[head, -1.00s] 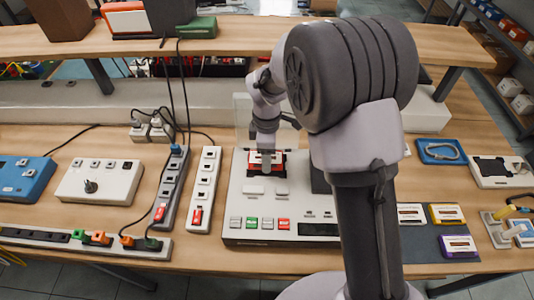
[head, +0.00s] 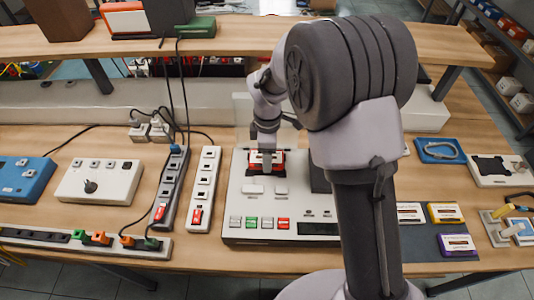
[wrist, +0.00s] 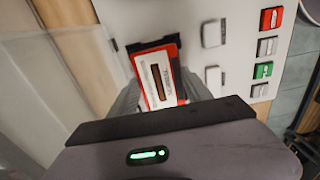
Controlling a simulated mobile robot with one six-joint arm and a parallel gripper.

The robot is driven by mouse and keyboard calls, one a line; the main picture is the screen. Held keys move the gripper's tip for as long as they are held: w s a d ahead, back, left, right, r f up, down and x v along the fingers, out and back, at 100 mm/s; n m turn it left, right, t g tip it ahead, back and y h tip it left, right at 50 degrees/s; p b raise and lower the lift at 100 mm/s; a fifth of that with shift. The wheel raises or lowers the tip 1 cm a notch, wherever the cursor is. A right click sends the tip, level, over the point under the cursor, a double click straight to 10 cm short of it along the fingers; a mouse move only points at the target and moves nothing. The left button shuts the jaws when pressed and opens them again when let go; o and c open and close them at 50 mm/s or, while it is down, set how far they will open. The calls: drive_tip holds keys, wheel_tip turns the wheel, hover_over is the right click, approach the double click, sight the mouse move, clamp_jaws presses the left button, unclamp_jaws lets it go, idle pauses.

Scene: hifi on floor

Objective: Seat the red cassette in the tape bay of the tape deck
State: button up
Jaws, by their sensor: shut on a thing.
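The red cassette (wrist: 159,78) with a white label shows in the wrist view between the fingers of my gripper (wrist: 165,100), which is shut on it. In the head view the cassette (head: 280,158) is at the upper left part of the light grey tape deck (head: 258,207), with my gripper (head: 267,158) above it. A dark edge of the tape bay (wrist: 150,45) shows beside the cassette in the wrist view. The cassette's lower end is hidden by my gripper, and I cannot tell whether it sits fully in the bay.
A clear raised lid (wrist: 60,85) stands beside the bay. Deck buttons (head: 266,223) line the front. A power strip (head: 204,190) lies to the left. Yellow (head: 446,212) and purple (head: 457,243) cassettes lie on a dark mat to the right.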

drive_tip(key=shift+f+b, duration=0.4)
drive_tip(key=shift+f, duration=0.6)
idle(1.5)
drive_tip(key=o, duration=1.6)
wheel_tip(320, 180, up, 24)
drive_tip(key=p, duration=1.2)
drive_tip(key=shift+f+p, duration=0.25)
drive_tip(key=shift+p, duration=0.15)
